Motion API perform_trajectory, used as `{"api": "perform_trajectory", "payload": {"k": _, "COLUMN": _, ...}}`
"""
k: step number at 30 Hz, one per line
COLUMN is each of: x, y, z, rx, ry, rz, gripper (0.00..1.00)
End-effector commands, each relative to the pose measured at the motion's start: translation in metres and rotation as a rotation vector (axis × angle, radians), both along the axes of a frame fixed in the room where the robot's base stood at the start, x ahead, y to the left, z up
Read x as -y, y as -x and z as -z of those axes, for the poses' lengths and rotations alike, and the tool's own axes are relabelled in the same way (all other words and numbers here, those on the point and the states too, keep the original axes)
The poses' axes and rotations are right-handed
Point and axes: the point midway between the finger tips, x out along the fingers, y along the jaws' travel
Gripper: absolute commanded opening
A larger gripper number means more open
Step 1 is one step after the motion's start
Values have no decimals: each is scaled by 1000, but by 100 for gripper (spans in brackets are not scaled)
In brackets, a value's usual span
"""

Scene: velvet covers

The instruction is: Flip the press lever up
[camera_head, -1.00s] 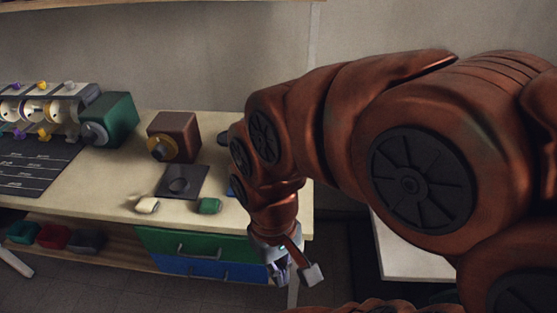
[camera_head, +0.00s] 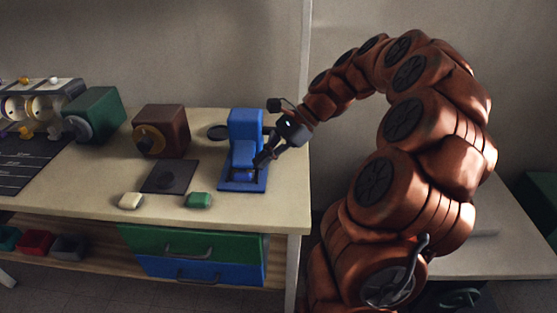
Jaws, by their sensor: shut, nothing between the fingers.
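The blue press (camera_head: 246,128) stands on the right part of the workbench, on a blue base plate (camera_head: 243,185). Its lever is hard to make out; dark parts show low on the right side of the press, where my gripper covers them. My gripper (camera_head: 262,158) is shut and empty, with its fingertips at the right front of the press. I cannot tell if the fingers touch the lever or the press body.
On the workbench (camera_head: 100,190), left of the press, are a brown box with a dial (camera_head: 163,130), a dark square pad (camera_head: 170,178), a white block (camera_head: 131,201) and a green block (camera_head: 198,200). A green box (camera_head: 95,113) stands further left. Green and blue drawers (camera_head: 190,243) are below.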

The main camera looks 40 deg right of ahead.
Motion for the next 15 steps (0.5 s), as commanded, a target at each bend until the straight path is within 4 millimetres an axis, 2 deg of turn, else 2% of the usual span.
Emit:
{"api": "perform_trajectory", "payload": {"k": 1, "x": 28, "y": -5, "z": 12, "rx": -25, "ry": -45, "rz": 94, "gripper": 0}}
{"api": "perform_trajectory", "payload": {"k": 6, "x": 100, "y": -6, "z": 32, "rx": -101, "ry": -182, "rz": 345, "gripper": 0}}
{"api": "perform_trajectory", "payload": {"k": 10, "x": 136, "y": -1, "z": 44, "rx": -141, "ry": -253, "rz": 469, "gripper": 0}}
{"api": "perform_trajectory", "payload": {"k": 15, "x": 157, "y": 4, "z": 49, "rx": -160, "ry": -292, "rz": 537, "gripper": 0}}
